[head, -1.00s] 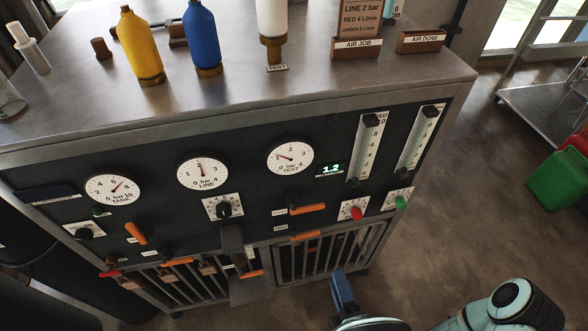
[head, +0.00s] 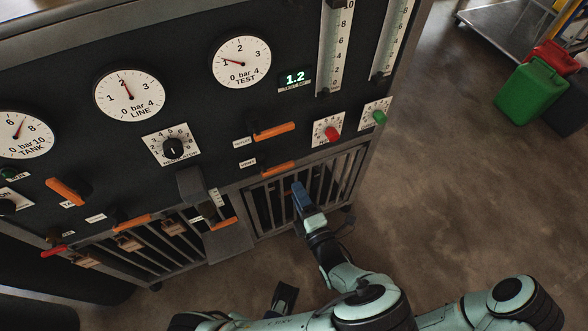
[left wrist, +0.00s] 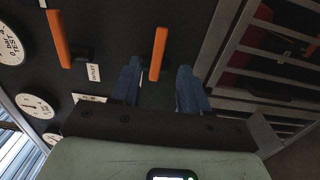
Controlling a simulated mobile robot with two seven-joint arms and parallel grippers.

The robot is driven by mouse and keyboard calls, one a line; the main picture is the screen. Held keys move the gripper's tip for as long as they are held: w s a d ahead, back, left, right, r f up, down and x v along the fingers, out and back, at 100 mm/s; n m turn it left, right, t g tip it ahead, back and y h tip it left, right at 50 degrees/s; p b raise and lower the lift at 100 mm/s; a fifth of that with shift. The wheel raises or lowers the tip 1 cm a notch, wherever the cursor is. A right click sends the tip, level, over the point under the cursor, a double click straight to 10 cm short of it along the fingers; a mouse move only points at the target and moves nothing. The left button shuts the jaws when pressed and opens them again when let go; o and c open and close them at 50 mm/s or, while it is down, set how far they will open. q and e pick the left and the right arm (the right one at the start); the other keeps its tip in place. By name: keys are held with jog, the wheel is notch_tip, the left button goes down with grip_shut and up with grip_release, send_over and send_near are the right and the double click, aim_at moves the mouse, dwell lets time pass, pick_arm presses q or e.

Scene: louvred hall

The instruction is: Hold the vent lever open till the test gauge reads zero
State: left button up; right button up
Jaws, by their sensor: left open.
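The vent lever (head: 278,169) is an orange bar, lying nearly level on the dark panel beside its VENT label. The round test gauge (head: 241,62) has its needle near 1, and the green display (head: 294,78) beside it reads 1.2. My left gripper (head: 300,188) is open with blue fingers, just below the lever's right end. In the left wrist view the vent lever (left wrist: 158,53) shows between and beyond the two fingertips (left wrist: 160,72); I see no clear contact.
The orange outlet lever (head: 274,131) sits close above the vent lever. A red knob (head: 333,133) and a green knob (head: 379,117) are to the right. A barred grille (head: 325,185) is below. Floor at right is open, with a green bin (head: 533,92) beyond.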

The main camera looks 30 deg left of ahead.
aim_at(285, 168)
pick_arm(q)
jog(key=b+x, duration=0.4)
jog(key=x, duration=0.4)
jog(key=shift+a+r, duration=0.1)
jog(key=shift+p+x, duration=0.3)
jog(key=shift+x, duration=0.5)
grip_shut()
pick_arm(e)
jog(key=shift+t, duration=0.6)
jog(key=w+f, duration=0.3)
jog(key=shift+d, duration=0.4)
